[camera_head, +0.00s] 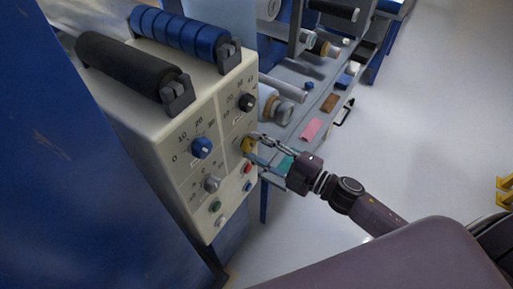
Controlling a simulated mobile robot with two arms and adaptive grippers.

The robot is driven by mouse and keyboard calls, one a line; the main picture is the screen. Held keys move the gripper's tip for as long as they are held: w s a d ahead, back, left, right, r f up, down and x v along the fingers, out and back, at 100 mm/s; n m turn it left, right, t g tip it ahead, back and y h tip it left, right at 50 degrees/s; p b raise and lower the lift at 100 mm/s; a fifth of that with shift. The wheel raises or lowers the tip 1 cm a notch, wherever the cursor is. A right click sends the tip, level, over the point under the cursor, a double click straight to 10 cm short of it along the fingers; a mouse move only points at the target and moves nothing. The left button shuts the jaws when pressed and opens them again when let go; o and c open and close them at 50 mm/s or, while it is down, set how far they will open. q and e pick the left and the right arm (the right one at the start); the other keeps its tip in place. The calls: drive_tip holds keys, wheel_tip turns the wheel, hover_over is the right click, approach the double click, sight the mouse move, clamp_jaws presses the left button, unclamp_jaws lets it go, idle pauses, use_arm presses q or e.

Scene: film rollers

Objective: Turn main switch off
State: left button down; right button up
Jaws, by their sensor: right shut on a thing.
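The main switch appears to be the yellow knob (247,146) on the right side of the cream control panel (226,165). My right gripper (256,148) is at this knob, with its fingers around it and shut on it. The fingers cover part of the knob, so its exact setting cannot be read. My left gripper is not in view.
The panel also bears a blue dial (202,148), a black dial (247,102), a grey knob (211,184), a red button (248,169) and a green button (215,206). Rollers (130,68) sit on top. A shelf with loose items (311,129) stands behind; open floor lies right.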

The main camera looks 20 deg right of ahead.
drive_tip(key=shift+n, duration=1)
drive_tip(key=o, duration=1.2)
drive_tip(key=shift+c, duration=0.2)
drive_tip(key=v, duration=1.2)
